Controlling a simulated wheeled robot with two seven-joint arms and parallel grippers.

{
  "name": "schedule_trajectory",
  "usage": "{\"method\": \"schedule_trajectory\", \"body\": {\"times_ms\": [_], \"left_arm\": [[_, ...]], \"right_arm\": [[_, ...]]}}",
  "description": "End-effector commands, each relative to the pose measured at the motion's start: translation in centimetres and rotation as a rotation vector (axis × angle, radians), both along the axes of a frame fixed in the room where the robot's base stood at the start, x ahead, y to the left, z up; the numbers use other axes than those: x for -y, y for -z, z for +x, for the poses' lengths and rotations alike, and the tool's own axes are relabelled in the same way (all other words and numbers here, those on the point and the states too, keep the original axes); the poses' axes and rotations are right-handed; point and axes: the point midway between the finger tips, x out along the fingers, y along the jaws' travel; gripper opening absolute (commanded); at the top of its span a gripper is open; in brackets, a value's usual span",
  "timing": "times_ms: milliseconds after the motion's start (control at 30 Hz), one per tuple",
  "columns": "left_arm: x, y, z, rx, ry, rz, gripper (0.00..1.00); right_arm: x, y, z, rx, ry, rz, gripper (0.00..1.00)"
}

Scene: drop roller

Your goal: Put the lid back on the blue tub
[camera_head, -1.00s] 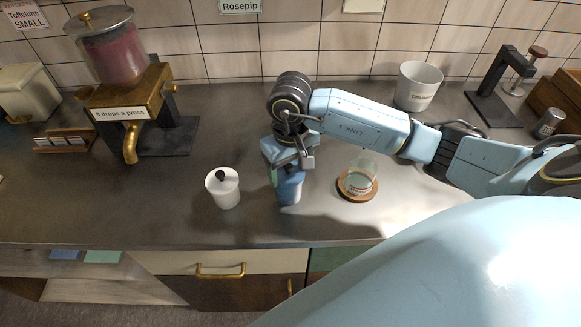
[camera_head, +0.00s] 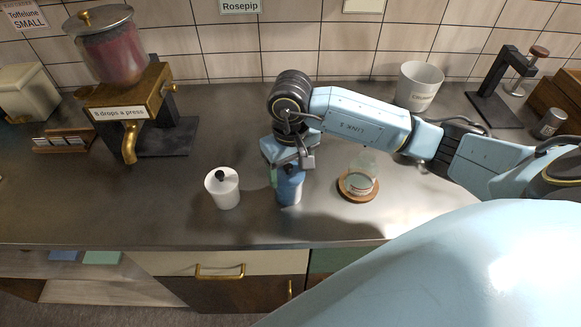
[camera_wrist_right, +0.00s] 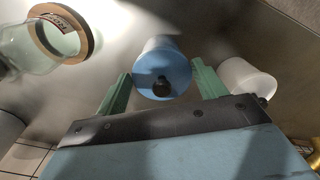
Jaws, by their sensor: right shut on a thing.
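The blue tub (camera_head: 290,194) stands upright on the counter below my right gripper. Its blue lid with a dark round knob (camera_head: 288,170) is at the tub's top; the knob also shows in the wrist view (camera_wrist_right: 162,86). I cannot tell whether the lid sits fully flush. My right gripper (camera_wrist_right: 161,72) points down, its green fingers on either side of the lid, shut on it. The gripper body hides part of the tub's top in the head view. My left gripper is not in view.
A white tub with a dark knob (camera_head: 223,190) stands just left of the blue tub. A glass jar (camera_head: 361,180) on a round wooden coaster stands to the right. A dispenser (camera_head: 130,95) is at the back left, a white pot (camera_head: 418,88) at the back right. The front left counter is clear.

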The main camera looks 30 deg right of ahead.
Motion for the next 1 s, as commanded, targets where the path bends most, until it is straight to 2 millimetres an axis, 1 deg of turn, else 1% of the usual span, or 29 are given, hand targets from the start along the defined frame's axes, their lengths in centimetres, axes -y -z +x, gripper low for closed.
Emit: {"method": "schedule_trajectory", "body": {"times_ms": [600,1000], "left_arm": [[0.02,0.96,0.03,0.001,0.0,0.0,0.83],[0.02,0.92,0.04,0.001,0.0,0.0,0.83]], "right_arm": [[0.02,0.34,0.02,0.0,0.0,0.0,0.48],[0.03,0.3,0.0,0.0,0.0,0.0,0.48]]}}
